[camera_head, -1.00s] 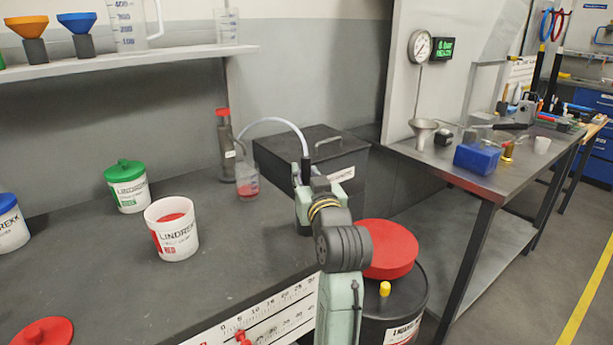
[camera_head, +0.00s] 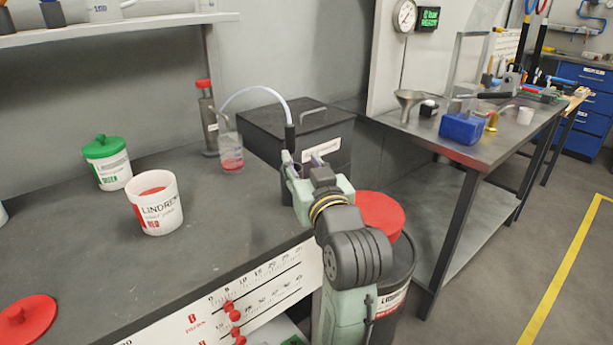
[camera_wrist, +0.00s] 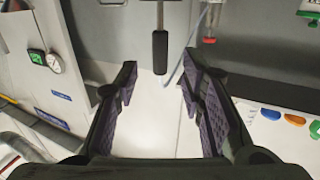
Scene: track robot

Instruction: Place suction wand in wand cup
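The suction wand (camera_head: 290,138) has a black handle and a pale hose (camera_head: 256,91) that arcs over from a clear beaker with red contents (camera_head: 231,160). The wand points downward. In the wrist view its black handle (camera_wrist: 160,53) hangs upright ahead, between the fingertips in the picture. My gripper (camera_head: 306,164) is close below and right of the wand in the head view. In the wrist view my gripper (camera_wrist: 159,67) has its fingers wide apart with nothing between the pads. I cannot clearly identify the wand cup.
A black lidded box (camera_head: 270,125) stands behind the wand. A red-lidded drum (camera_head: 380,214) is beside my arm. An open white tub (camera_head: 156,210), a green-lidded tub (camera_head: 108,162) and a red lid (camera_head: 25,318) rest on the bench. A second bench (camera_head: 480,150) stands right.

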